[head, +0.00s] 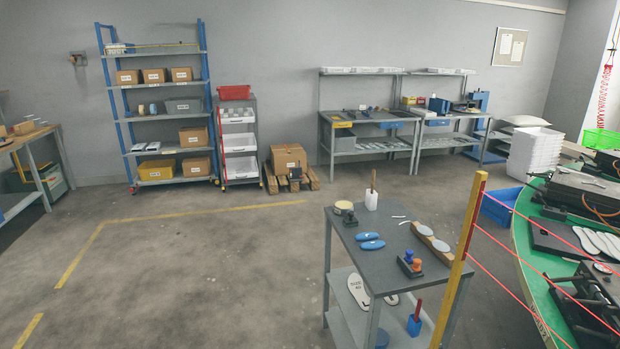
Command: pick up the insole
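Several white insole-shaped pieces (590,240) lie side by side on a dark plate on the green table (527,240) at the right edge; the picture's edge cuts them off. A white sole-shaped piece (357,291) with dark lettering lies on the lower shelf of the small grey cart. I cannot tell which of these is the task's insole. Neither of my grippers is in view.
The grey cart (345,240) stands at lower middle. A yellow post (470,240) with red cords stands between it and the green table. Dark metal fixtures (585,300) sit on that table. Shelves and workbenches line the back wall. The floor at left is clear.

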